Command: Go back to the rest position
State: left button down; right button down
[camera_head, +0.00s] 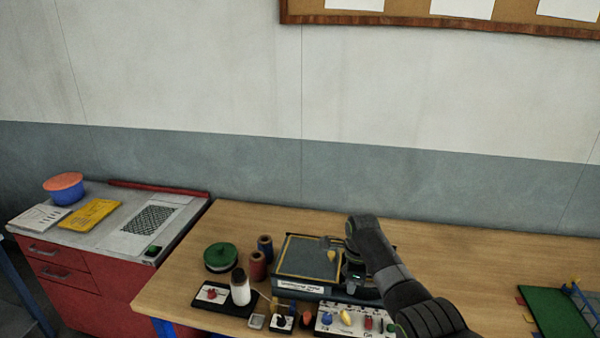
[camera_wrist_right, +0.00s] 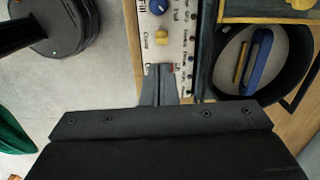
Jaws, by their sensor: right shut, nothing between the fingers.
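My right arm reaches in from the lower right of the head view and bends down over the bench. My right gripper (camera_head: 354,284) points down beside a dark flat machine (camera_head: 296,268), above a white control panel (camera_head: 346,322). In the right wrist view my right gripper (camera_wrist_right: 159,72) has its fingers together with nothing between them. The fingertips overlap the lower end of the panel (camera_wrist_right: 176,40) in that view; I cannot tell whether they touch it. My left gripper is not in view.
A green spool (camera_head: 221,257), brown and blue thread reels (camera_head: 259,265) and a white bottle (camera_head: 240,288) stand left of the machine. A red cabinet (camera_head: 95,277) adjoins the wooden bench (camera_head: 470,262). A green board (camera_head: 553,314) lies at right. The bench between is clear.

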jog(key=s+d+f+n+t, duration=0.1)
jog(key=s+d+f+n, duration=0.4)
jog(key=s, duration=0.5)
jog(key=s+d+f+n+t, duration=0.1)
jog(key=s+d+f+n, duration=0.2)
jog(key=s+f+n, duration=0.45)
jog(key=s+d+r+n+t+h, duration=0.15)
jog(key=s+r+n, duration=0.3)
jog(key=s, duration=0.95)
jog(key=s+d+r+n+h, duration=0.1)
jog(key=s+d+r+n, duration=0.3)
jog(key=s, duration=1)
notch_tip(320, 180, down, 32)
jog(key=m+g+b, duration=0.1)
jog(key=b, duration=0.7)
jog(key=s+f+b, duration=0.3)
jog(key=s+f, duration=0.4)
jog(key=f, duration=0.3)
jog(key=s+a+f+g+y+b, duration=0.1)
jog(key=s+f+b, duration=0.2)
jog(key=s+f, duration=0.4)
notch_tip(320, 180, down, 4)
jog(key=shift+s+f, duration=0.1)
jog(key=shift+s, duration=0.25)
